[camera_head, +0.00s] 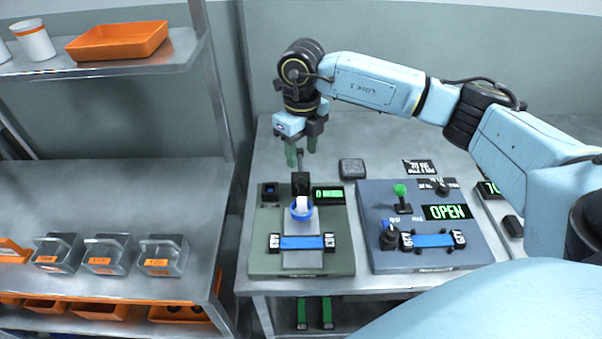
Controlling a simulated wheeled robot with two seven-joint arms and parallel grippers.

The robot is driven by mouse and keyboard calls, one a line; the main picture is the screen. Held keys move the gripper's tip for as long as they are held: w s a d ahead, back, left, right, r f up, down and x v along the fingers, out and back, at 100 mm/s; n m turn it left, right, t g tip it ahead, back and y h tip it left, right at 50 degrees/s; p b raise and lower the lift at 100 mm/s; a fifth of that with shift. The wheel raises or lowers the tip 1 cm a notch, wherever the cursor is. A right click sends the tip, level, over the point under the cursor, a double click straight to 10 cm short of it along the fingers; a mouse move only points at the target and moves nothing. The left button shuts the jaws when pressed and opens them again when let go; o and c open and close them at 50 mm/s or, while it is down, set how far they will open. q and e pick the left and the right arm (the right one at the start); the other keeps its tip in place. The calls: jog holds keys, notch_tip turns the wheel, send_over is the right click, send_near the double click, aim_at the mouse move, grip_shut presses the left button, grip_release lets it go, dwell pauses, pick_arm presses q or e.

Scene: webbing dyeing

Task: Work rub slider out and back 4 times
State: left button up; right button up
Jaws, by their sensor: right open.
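The rub tester is a grey-green box (263,232) on the table, with a small green display (328,194). Its rub slider (302,208) shows a blue ring with a white top, below a black block with a short rod behind it. A blue webbing strip (301,243) lies across the front of the tester between two black end clamps. My right gripper (301,158) points down behind the tester, close to the rod; its green-tipped fingers are apart. I cannot tell whether it touches the rod. My left gripper is not in view.
A blue-grey device (380,258) with a green knob, a display reading OPEN and another blue strip stands to the right. A small dark block (352,168) lies behind it.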

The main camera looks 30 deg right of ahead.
aim_at(301, 180)
notch_tip(301, 180, down, 8)
jog(key=shift+f, duration=0.1)
dwell(0.4)
grip_shut()
